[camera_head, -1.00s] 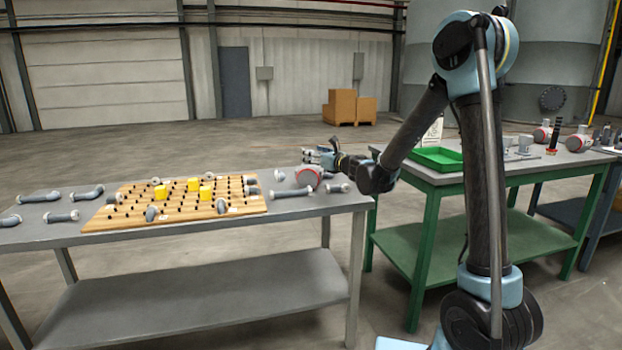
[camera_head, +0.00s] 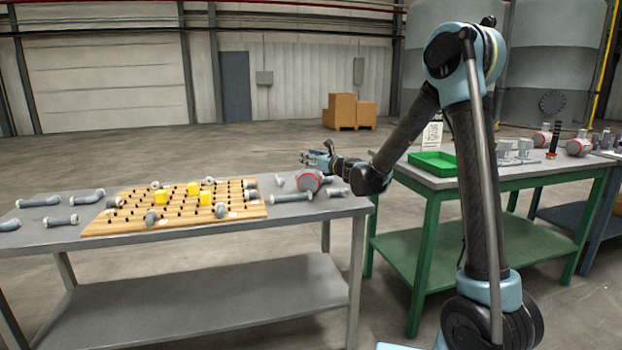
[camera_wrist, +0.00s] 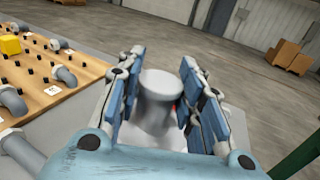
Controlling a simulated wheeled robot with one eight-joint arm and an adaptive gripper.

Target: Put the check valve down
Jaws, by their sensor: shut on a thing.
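The check valve (camera_head: 309,181) is a light grey body with a red ring, at the right end of the grey table in the head view. It appears to be at the tabletop; whether its underside touches cannot be told. My gripper (camera_head: 318,158) is at its upper part. In the wrist view my gripper (camera_wrist: 158,92) has its blue-padded fingers on either side of the valve's grey round top (camera_wrist: 160,86), shut on it. A bit of red shows beside the right finger.
The grey table (camera_head: 180,248) also bears a wooden peg board (camera_head: 180,225) with yellow blocks and pipe fittings, left of the valve. Loose pipe pieces (camera_head: 292,197) lie close to the valve. A green tray (camera_head: 434,162) stands on the green bench at right.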

